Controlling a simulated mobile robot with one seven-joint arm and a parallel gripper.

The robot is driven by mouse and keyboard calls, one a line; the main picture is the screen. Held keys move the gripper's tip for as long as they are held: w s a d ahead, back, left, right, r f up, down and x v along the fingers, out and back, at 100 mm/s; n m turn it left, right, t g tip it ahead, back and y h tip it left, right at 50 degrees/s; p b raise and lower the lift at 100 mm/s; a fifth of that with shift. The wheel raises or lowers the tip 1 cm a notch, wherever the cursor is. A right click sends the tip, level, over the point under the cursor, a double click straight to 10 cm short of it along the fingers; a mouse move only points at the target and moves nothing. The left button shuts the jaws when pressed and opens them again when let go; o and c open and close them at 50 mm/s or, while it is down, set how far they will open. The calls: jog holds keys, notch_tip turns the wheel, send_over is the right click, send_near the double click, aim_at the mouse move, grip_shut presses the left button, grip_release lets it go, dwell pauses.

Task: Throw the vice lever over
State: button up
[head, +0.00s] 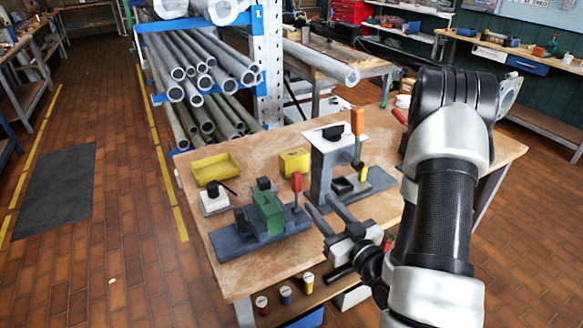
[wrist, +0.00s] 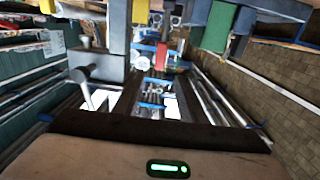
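The vice is a green block (head: 268,212) on a blue-grey base (head: 235,244) on the workbench. Its lever has a red handle (head: 297,183) and stands about upright at the right of the green block. In the wrist view the red handle (wrist: 162,54) shows just beyond the fingertips, about midway between them, and the green block (wrist: 219,28) is to its right. My gripper (head: 320,202) is open and empty, its two fingers apart and pointing toward the lever from the right. In the head view the fingers look clear of the handle; the exact gap cannot be told.
A grey press with an orange handle (head: 357,121) stands behind my gripper. A pipe rack (head: 262,75) is behind. The bench's front strip is clear.

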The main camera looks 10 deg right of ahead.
aim_at(296, 193)
jog(key=p+x, duration=0.2)
jog(key=x, duration=1.5)
grip_shut()
